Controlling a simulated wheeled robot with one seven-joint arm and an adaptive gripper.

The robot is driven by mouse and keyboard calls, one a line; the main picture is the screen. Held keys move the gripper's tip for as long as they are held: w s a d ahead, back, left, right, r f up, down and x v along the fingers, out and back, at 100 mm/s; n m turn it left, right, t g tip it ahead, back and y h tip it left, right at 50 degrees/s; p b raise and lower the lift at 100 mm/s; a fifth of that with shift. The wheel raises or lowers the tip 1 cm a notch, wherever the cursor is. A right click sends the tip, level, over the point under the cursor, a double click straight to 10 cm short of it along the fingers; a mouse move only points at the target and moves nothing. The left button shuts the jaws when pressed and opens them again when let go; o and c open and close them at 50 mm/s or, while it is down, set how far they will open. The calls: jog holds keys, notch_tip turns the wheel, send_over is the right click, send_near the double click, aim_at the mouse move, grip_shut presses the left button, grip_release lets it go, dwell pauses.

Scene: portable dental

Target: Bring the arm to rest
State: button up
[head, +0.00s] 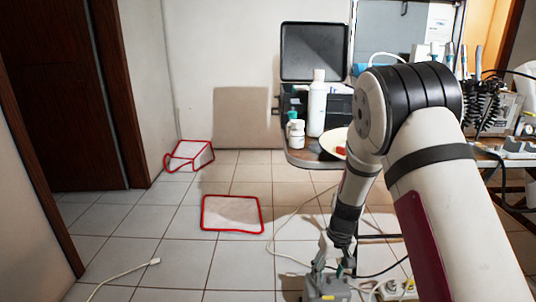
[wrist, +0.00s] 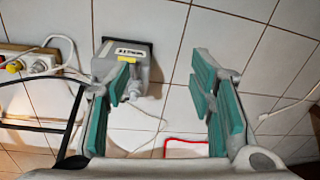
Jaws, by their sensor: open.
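My arm reaches down from the right side of the head view, bent at a large black-banded joint. My gripper (head: 338,262) hangs low over the tiled floor, pointing down.
Cables and a power strip (head: 398,289) lie near my gripper. A table (head: 310,158) with bottles (head: 317,105) stands behind. The left floor is mostly free.

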jog(key=s+a+r+y, duration=0.1)
jog(key=s+r, duration=0.7)
jog(key=r, duration=0.4)
jog(key=s+r, duration=0.8)
jog(key=r, duration=0.5)
jog(key=s+d+r+m+h+p, duration=0.1)
jog(key=s+d+r, duration=0.1)
jog(key=s, duration=1)
jog(key=s+d+r+m+h, duration=0.1)
jog(key=s+r, duration=0.2)
jog(key=s, duration=0.8)
notch_tip(320, 180, up, 40)
jog(key=t+p, duration=0.4)
jog(key=p, duration=3.4)
jog(key=shift+s+d+f, duration=0.15)
jog(key=shift+s, duration=0.15)
jog(key=shift+o, duration=0.5)
